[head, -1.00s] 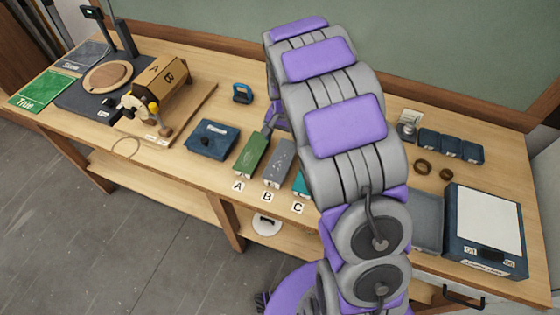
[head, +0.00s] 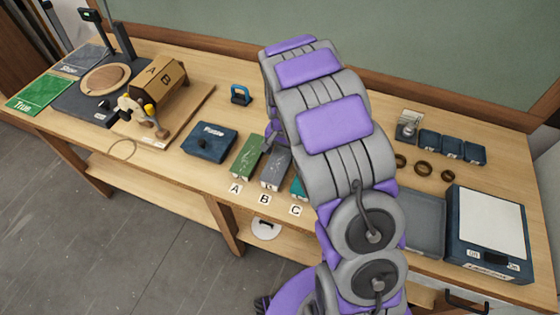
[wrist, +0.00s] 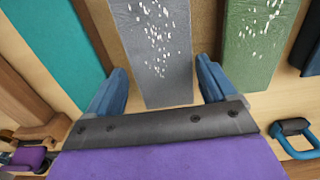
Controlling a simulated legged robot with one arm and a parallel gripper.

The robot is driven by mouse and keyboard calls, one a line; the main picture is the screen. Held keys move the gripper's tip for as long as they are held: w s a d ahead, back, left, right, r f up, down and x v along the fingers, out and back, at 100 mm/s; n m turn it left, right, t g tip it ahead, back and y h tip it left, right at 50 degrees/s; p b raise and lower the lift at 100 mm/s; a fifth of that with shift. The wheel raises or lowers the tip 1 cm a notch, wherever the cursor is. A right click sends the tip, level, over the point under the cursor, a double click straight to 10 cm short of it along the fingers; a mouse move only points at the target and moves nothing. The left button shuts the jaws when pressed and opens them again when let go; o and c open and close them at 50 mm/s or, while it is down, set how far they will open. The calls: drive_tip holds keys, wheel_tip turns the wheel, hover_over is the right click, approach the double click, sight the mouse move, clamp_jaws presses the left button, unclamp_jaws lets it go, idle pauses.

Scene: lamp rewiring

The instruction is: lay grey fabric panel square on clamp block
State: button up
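The grey fabric panel (head: 277,167), speckled white, lies behind letter B, between the green panel (head: 247,156) and the mostly hidden teal panel (head: 299,187). In the wrist view the grey panel (wrist: 157,50) runs up from between my fingers. My gripper (wrist: 160,74) is open, with one finger on each side of the panel's end and a narrow gap at each side. I cannot tell its height above the panel. In the head view my arm hides most of the gripper. I cannot tell for sure which thing is the clamp block.
A dark blue box (head: 209,142) stands left of the panels. A blue shackle-shaped piece (head: 240,95) lies behind them. A wooden board (head: 195,105) with a brown A/B block (head: 158,84) is farther left. A grey tray (head: 426,225) and brown rings (head: 422,170) lie right of my arm.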

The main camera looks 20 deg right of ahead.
drive_tip(key=shift+a, duration=0.4)
drive_tip(key=c, duration=0.7)
drive_tip(key=shift+c, duration=0.8)
drive_tip(key=shift+d, duration=0.15)
drive_tip(key=shift+r, duration=0.15)
